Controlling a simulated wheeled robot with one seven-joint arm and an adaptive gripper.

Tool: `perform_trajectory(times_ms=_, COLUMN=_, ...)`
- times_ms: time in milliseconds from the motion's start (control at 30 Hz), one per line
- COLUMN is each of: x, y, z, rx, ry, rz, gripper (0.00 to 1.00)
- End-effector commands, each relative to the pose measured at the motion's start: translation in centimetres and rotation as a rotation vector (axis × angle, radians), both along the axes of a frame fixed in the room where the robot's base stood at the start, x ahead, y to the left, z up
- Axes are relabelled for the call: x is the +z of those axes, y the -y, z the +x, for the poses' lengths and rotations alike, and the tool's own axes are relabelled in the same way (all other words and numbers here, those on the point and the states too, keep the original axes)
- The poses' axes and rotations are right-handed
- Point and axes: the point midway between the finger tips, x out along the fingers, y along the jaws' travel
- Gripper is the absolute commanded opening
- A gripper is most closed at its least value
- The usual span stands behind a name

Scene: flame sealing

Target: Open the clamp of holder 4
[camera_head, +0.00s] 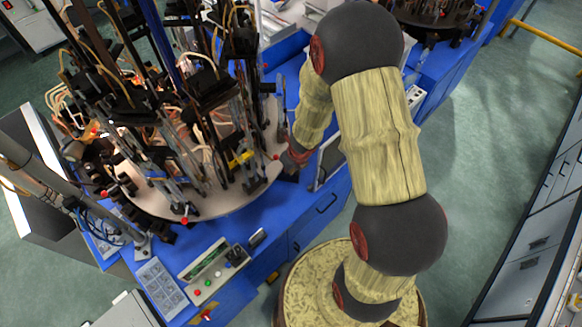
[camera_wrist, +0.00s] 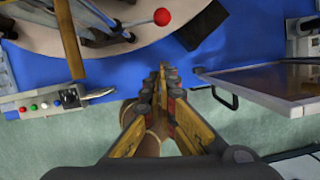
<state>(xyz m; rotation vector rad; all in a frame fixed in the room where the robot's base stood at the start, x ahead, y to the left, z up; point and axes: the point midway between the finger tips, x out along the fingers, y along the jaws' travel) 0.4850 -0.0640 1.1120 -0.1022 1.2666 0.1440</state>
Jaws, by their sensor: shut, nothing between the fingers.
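My gripper (camera_wrist: 162,75) points forward in the wrist view, its yellow and dark fingers together and empty. A red ball knob (camera_wrist: 162,16) on a thin metal lever shows just beyond the fingertips, over the rim of the round turntable (camera_wrist: 135,42); the gripper is apart from it. In the head view the turntable (camera_head: 235,203) carries several upright holders with clamps, and red knobs sit at its rim, one of them (camera_head: 276,157) beside my wrist. No number is readable, so I cannot tell which is holder 4. Its clamp's state cannot be told.
The blue machine base (camera_head: 262,228) lies under the turntable. A control panel (camera_head: 213,274) with coloured buttons stands at its front. A framed panel (camera_wrist: 268,84) with a dark handle is at right in the wrist view. Green floor is free at the right.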

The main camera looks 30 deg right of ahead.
Motion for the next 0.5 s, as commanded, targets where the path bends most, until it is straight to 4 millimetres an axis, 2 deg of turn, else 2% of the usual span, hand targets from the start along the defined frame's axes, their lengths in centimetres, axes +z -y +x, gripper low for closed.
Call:
perform_trajectory(times_ms=33, x=1.2, y=0.1, z=0.0, rx=-0.001, ry=0.004, rz=-0.001, gripper=0.00)
perform_trajectory(times_ms=500, x=8.0, y=0.3, z=-2.2, rx=0.000, ry=0.002, rz=-0.001, gripper=0.00)
